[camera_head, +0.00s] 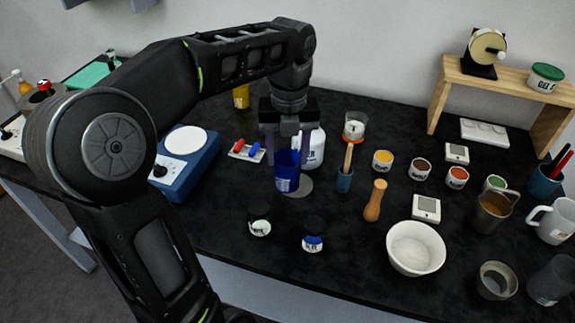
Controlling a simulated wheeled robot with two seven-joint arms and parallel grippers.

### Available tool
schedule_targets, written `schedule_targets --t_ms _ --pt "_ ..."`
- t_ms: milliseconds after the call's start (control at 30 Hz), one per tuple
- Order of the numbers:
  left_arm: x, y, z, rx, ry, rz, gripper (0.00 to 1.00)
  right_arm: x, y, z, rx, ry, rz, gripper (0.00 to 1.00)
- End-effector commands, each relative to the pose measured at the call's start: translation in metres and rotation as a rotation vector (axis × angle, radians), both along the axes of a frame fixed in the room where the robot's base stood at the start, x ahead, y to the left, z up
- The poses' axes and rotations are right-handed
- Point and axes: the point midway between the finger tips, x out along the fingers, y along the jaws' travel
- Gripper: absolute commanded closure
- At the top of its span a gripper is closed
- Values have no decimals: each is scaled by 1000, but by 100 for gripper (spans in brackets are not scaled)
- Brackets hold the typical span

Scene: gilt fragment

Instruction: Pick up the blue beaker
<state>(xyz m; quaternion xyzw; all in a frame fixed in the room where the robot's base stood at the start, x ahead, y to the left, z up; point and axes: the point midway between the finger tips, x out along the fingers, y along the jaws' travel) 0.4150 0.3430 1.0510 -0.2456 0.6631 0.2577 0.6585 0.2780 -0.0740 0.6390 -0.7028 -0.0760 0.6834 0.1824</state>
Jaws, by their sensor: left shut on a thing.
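The blue beaker (287,172) is a deep blue cup with pale markings near the middle of the black table. It stands upright above or at the edge of a grey round pad (304,187); I cannot tell whether it touches the table. My left gripper (291,151) points down from above and is shut on the beaker's upper part, with its fingers at the rim. A white bottle (315,150) stands close behind it to the right. My right gripper is not in view.
A blue hotplate (191,160) stands to the left. A small blue pot with a brush (344,181), a wooden pestle (375,201) and a white bowl (415,248) are to the right. A wooden shelf (505,78) is at the back right.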

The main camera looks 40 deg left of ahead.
Motion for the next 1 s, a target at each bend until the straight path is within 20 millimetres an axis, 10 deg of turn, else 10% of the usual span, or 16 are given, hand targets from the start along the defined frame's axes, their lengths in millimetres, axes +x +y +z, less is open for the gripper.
schedule_targets --t_ms 400,1000 --pt "0 0 48 0 0 -1 100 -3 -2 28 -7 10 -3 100" --pt "0 0 59 0 0 -1 100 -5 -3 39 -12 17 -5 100"
